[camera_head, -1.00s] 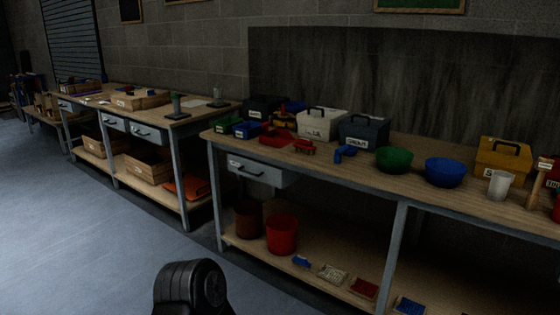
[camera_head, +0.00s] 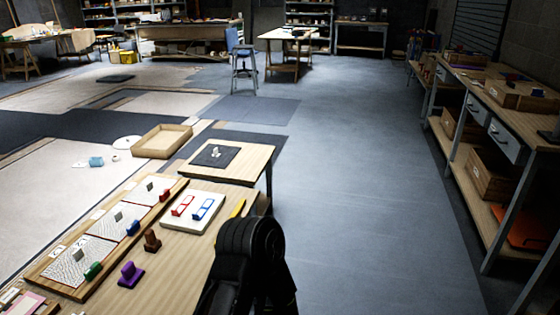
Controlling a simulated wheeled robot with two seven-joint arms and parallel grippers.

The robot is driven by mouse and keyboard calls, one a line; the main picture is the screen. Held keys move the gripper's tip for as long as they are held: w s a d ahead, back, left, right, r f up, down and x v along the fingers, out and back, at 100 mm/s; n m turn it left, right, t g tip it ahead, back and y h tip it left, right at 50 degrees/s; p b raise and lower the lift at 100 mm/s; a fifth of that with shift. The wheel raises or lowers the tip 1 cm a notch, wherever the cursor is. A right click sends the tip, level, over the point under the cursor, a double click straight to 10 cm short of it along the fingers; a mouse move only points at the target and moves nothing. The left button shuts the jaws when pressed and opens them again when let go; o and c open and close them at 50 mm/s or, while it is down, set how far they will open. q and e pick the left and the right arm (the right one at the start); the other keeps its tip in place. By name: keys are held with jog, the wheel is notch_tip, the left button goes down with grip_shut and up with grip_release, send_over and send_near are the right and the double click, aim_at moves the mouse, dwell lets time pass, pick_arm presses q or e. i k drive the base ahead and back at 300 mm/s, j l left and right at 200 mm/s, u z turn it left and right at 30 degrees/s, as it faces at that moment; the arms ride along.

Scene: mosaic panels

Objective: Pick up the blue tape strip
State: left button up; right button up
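A small blue-edged strip-like piece (camera_head: 203,209), which may be the blue tape strip, lies on a white board (camera_head: 190,226) on the near wooden table. A similar red-edged piece (camera_head: 182,206) lies to its left on the same board. A black part of one of my arms rises at the bottom centre, just right of the board, and covers part of the table's right side. Neither of my grippers shows.
The near table (camera_head: 180,272) also holds a long wooden tray with white panels and coloured blocks, a purple block (camera_head: 130,274) and a brown block (camera_head: 152,241). A smaller table (camera_head: 232,168) stands behind. The blue-grey floor (camera_head: 350,190) is open up to the workbench (camera_head: 515,115) at right.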

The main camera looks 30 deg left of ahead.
aim_at(204, 209)
jog(key=i+j+u, duration=0.35)
jog(key=i, duration=0.4)
jog(key=i+u, duration=0.4)
jog(key=i, duration=0.3)
jog(key=i+j+u, duration=0.45)
jog(key=j, duration=0.1)
